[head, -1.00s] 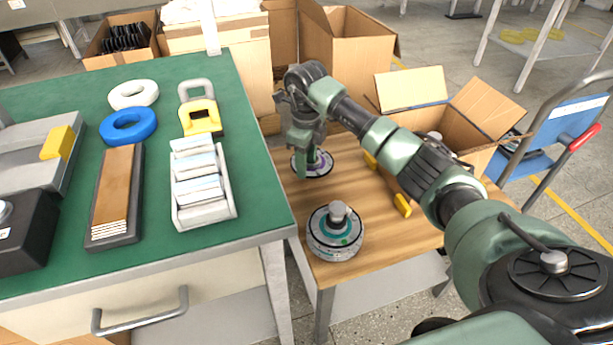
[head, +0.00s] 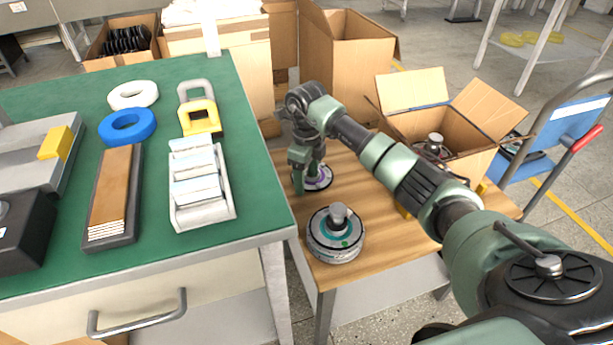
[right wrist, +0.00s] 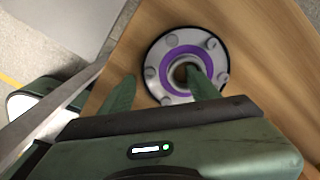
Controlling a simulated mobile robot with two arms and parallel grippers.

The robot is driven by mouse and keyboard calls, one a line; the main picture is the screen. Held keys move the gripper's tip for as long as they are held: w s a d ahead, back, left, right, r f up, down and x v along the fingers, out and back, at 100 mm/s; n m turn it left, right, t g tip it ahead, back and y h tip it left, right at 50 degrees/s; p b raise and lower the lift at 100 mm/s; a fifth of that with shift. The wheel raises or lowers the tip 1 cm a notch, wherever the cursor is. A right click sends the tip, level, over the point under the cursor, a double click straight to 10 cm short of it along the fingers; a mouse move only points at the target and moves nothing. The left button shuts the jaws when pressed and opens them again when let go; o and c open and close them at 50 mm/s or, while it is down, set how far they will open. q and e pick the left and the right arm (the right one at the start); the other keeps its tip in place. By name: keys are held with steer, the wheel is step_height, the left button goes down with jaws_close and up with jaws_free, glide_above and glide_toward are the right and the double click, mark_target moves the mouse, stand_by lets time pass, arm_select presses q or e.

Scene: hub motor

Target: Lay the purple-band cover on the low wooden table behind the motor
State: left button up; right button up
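The purple-band cover (head: 321,178) is a dark-rimmed disc with a purple ring. It lies flat on the low wooden table (head: 390,235), behind the motor (head: 335,243), which has a teal band and an upright shaft. My right gripper (head: 307,182) is low at the cover and partly hides it. In the right wrist view the cover (right wrist: 167,46) shows nearly whole. The fingers (right wrist: 160,76) are apart: one tip overlaps the cover's centre hole, the other is beside its left rim. Whether they touch it is unclear. My left gripper is out of view.
A green workbench (head: 150,255) with rings, a padlock and trays stands left, higher than the wooden table. An open cardboard box (head: 465,165) sits at the right, partly behind my right arm. A blue cart (head: 560,140) stands beyond it.

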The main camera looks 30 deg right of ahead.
mark_target(307, 183)
arm_select(q)
steer(key=p, duration=0.2)
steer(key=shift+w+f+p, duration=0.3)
arm_select(e)
step_height(307, 183, up, 12)
steer(key=shift+r, duration=0.15)
